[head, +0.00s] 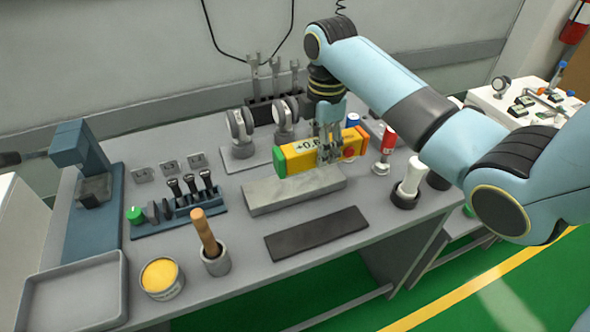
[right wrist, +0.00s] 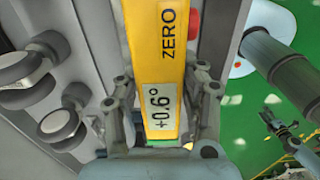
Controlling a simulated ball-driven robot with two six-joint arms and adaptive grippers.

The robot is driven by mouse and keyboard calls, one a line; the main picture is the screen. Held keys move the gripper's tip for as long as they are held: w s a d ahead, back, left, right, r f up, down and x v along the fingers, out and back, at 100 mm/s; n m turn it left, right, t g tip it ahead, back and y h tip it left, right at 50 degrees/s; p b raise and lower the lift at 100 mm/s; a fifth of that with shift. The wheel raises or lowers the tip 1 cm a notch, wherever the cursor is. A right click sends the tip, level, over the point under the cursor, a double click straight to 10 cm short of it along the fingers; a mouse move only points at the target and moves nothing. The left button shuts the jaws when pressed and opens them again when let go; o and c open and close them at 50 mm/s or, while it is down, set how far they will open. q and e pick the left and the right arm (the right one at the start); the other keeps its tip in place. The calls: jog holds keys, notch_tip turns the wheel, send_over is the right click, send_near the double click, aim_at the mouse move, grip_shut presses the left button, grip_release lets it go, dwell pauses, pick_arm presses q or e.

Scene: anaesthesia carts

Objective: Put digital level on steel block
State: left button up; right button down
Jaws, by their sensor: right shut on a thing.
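The steel block (head: 290,190) is a long grey bar lying on the bench. In the head view the level appears just behind and above the block, roughly parallel to it. I cannot tell whether they touch. My left gripper is not clearly in view.
A dark flat plate (head: 316,233) lies in front of the block. Dial gauges (head: 241,130) stand behind it. A wooden-handled tool (head: 206,235) in a cup, a yellow tin (head: 161,278) and a grey tray (head: 75,295) are at left. A white cylinder (head: 411,178) stands at right.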

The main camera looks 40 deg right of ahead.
jog(key=w+a+f, duration=0.2)
jog(key=w+a, duration=0.1)
jog(key=shift+f, duration=0.2)
jog(key=shift+w+a+f, duration=0.4)
jog(key=shift+w+a, duration=0.05)
jog(key=shift+w, duration=0.05)
jog(key=shift+f+b, duration=0.3)
jog(key=shift+f, duration=0.1)
notch_tip(320, 180, down, 3)
jog(key=shift+r, duration=0.15)
jog(key=shift+f, duration=0.25)
pick_arm(q)
jog(key=shift+w+a+f, duration=0.25)
jog(key=shift+w+a, duration=0.05)
jog(key=shift+w, duration=0.15)
jog(key=shift+w+a+f, duration=0.2)
jog(key=shift+w+a, duration=0.05)
jog(key=shift+w, duration=0.15)
pick_arm(e)
jog(key=shift+f, duration=0.15)
pick_arm(q)
jog(key=shift+w, duration=0.1)
pick_arm(e)
jog(key=c, duration=0.8)
grip_release()
